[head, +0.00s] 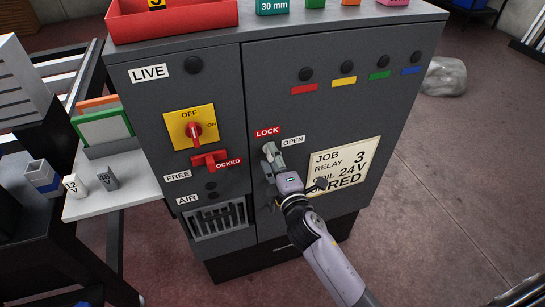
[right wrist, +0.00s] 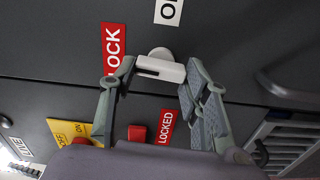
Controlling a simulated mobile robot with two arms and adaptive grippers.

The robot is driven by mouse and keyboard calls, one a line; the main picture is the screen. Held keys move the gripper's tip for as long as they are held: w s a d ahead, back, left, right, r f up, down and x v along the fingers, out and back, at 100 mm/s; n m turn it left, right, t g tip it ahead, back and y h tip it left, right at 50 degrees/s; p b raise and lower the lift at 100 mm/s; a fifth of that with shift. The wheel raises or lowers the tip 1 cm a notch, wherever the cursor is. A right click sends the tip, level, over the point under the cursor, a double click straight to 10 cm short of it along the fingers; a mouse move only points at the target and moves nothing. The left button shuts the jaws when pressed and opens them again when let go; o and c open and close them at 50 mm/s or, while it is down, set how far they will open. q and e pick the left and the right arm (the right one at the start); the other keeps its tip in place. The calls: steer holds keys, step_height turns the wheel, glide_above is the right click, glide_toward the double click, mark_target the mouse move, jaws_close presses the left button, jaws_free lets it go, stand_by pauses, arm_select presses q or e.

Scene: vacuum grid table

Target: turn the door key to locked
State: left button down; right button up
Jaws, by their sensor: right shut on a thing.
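The door key (head: 268,150) is a pale grey key on the right cabinet door, with a red LOCK label (head: 268,132) above it and a white OPEN label (head: 293,140) to its right. In the right wrist view the key (right wrist: 160,69) is a short, pale bar between the fingertips, lying nearly level in that picture with its left end toward the LOCK label (right wrist: 113,48). My right gripper (head: 270,163) is shut on the key; it also shows in the right wrist view (right wrist: 159,72). The fingers partly hide the key in the head view. My left gripper is not in view.
Left of the key are the OFF/ON rotary switch (head: 193,131) on a yellow plate and a red handle (head: 209,160) by the FREE and LOCKED labels. A job card (head: 342,167) is right of my gripper. A red tray (head: 172,20) sits on the cabinet top.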

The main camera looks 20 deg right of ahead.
steer(key=shift+n, duration=0.6)
steer(key=o, duration=1.2)
steer(key=shift+c, duration=0.2)
steer(key=s, duration=1.2)
steer(key=shift+d, duration=0.2)
